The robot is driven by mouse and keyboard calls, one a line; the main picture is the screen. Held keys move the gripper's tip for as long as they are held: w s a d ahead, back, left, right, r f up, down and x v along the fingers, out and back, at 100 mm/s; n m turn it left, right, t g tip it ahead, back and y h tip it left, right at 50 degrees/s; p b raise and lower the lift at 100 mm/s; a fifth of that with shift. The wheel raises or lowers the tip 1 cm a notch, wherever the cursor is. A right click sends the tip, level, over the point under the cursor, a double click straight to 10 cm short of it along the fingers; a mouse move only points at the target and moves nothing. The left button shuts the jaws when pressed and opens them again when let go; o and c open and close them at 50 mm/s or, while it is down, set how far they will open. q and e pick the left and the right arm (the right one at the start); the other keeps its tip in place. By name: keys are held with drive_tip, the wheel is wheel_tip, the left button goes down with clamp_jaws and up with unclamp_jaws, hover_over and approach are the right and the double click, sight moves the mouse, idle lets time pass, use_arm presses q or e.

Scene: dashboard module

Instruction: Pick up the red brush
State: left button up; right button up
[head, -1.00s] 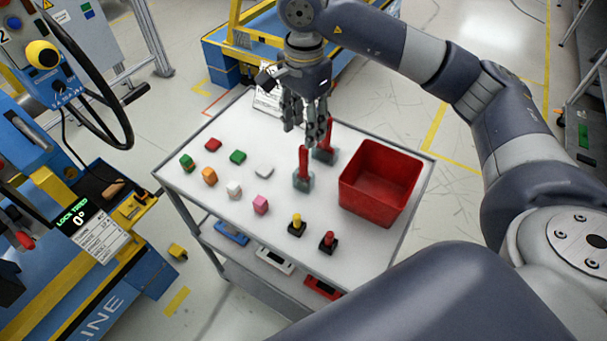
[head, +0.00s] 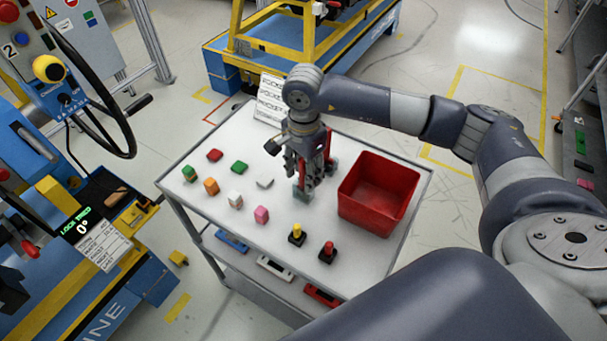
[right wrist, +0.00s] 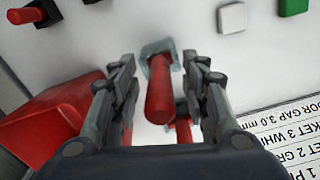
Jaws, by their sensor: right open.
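Two red-handled brushes with grey-teal bases stand upright on the white cart top. The nearer brush's base (head: 302,195) shows just below my right gripper (head: 305,178) in the head view; its handle is mostly hidden by the fingers. The other brush (head: 328,147) stands just behind and to the right. In the right wrist view, the nearer brush's red handle (right wrist: 160,90) rises between the two spread fingers of my right gripper (right wrist: 162,108), with gaps on both sides. The second brush's red handle (right wrist: 183,130) is partly hidden behind it. My left gripper is not in view.
An open red bin (head: 378,195) stands close to the right of the brushes. Several coloured blocks, including a pink one (head: 261,215), lie to the left. A yellow button (head: 297,234) and a red button (head: 328,251) stand in front. A paper card (head: 270,98) is at the back.

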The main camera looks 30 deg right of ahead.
drive_tip(key=shift+f, duration=0.55)
clamp_jaws()
